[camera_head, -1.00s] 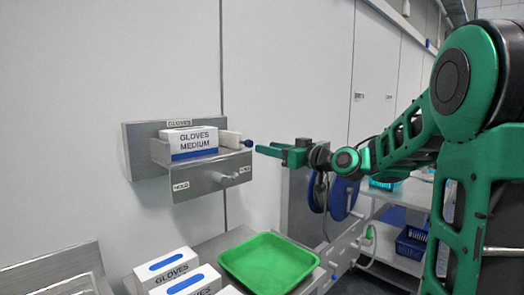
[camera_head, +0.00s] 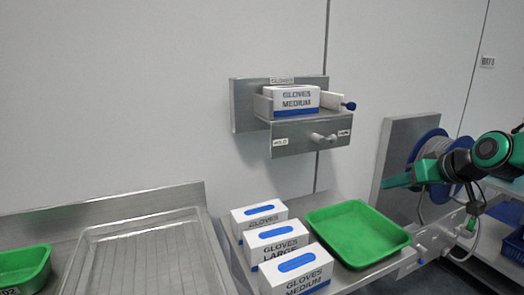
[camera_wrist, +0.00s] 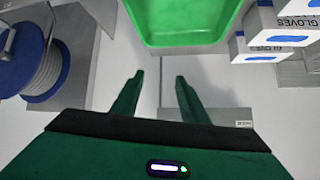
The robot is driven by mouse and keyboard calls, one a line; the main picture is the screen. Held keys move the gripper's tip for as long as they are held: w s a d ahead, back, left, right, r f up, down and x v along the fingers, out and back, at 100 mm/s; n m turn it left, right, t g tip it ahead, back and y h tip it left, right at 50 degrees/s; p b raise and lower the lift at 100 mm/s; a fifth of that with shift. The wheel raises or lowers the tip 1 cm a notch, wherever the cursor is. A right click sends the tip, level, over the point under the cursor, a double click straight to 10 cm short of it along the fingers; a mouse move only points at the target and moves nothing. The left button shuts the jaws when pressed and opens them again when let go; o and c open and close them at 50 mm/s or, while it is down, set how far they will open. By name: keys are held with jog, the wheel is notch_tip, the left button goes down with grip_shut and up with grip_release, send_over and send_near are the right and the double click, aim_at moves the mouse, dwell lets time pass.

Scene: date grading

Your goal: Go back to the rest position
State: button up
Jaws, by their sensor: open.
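My gripper (camera_wrist: 158,82) is open in the wrist view, its two green fingers apart with nothing between them. In the head view my gripper (camera_head: 397,181) is at the right, in front of the hose reel and right of the glove dispenser. The wall dispenser (camera_head: 292,141) holds a white and blue box marked GLOVES MEDIUM (camera_head: 294,98). A blue-tipped knob (camera_head: 348,105) sticks out at its right side. My gripper is clear of the dispenser and the box.
Below, a metal shelf carries several glove boxes (camera_head: 276,239) and a green tray (camera_head: 357,234). A hose reel (camera_wrist: 38,68) is close beside my gripper. A metal drainer (camera_head: 150,255) and a green bin (camera_head: 24,268) stand at the left.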

jog(key=s+d+f+m+g, duration=0.1)
jog(key=s+f+m+g, duration=0.1)
jog(key=s, duration=0.8)
jog(key=s+d+f+m+g+h, duration=0.1)
jog(key=s+f+m+g, duration=0.2)
jog(key=s, duration=0.8)
jog(key=s+d+f+m+g+h, duration=0.1)
jog(key=s+f+g, duration=0.4)
jog(key=s, duration=0.5)
jog(key=shift+s+d+f+m, duration=0.2)
jog(key=shift+d+f+m, duration=0.2)
jog(key=shift+f+m, duration=0.5)
jog(key=shift+w+f, duration=0.2)
jog(key=shift+w, duration=0.45)
